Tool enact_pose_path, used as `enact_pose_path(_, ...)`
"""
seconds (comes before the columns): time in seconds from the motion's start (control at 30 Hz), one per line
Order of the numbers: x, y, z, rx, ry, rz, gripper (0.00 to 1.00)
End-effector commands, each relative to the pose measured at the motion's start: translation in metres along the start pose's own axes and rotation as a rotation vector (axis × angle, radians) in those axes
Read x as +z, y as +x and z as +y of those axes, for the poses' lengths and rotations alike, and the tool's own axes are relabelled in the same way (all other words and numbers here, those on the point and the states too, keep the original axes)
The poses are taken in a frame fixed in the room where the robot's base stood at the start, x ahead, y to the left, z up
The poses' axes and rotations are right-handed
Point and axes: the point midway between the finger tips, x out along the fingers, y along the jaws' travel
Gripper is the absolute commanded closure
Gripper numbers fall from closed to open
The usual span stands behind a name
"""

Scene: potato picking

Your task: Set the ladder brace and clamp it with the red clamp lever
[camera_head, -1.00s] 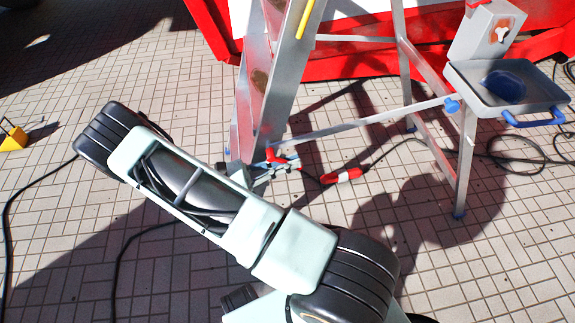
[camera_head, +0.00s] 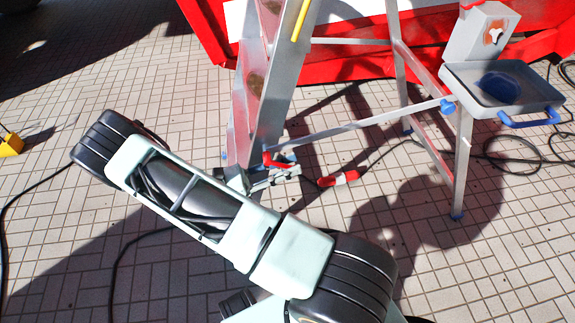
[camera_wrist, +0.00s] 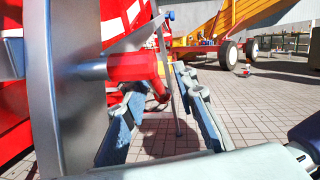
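The metal stepladder (camera_head: 272,110) stands on the tiles, and its flat brace (camera_head: 360,125) runs from the left rail to a blue knob (camera_head: 447,106) on the rear leg. The red clamp lever (camera_head: 276,161) is at the brace's left end, beside the rail. It also shows in the wrist view (camera_wrist: 138,67), sticking out from a grey pivot on the rail. My gripper (camera_wrist: 162,88) has its fingers spread, with the lever's outer end close to the gap between them. I cannot tell whether they touch. In the head view my gripper (camera_head: 272,177) is just below the lever, partly hidden by my arm.
A grey tray (camera_head: 540,98) with a blue handle is mounted on the ladder's right side. A red and white connector (camera_head: 338,178) and dark cable lie on the tiles behind my gripper. A red structure (camera_head: 350,58) stands behind the ladder. Tiles at lower right are clear.

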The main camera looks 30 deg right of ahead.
Motion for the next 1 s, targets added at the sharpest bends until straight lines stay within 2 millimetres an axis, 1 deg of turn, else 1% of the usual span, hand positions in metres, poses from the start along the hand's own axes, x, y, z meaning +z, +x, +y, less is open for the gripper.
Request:
enact_pose_path(0.07,0.000,-0.003,0.001,0.001,0.001,0.000,0.74)
enact_pose_path(0.17,0.000,-0.012,0.001,0.004,0.003,0.000,0.74)
enact_pose_path(0.27,0.000,-0.030,0.001,0.004,0.003,0.001,0.74)
enact_pose_path(0.5,-0.001,-0.082,0.001,0.003,0.002,0.001,0.74)
enact_pose_path(0.6,-0.001,-0.099,0.000,0.002,0.001,0.002,0.74)
enact_pose_path(0.7,-0.001,-0.110,0.000,0.001,0.000,0.001,0.74)
enact_pose_path(0.8,-0.001,-0.117,0.000,0.000,-0.001,0.000,0.74)
enact_pose_path(1.0,0.000,-0.120,0.000,-0.001,-0.001,0.000,0.74)
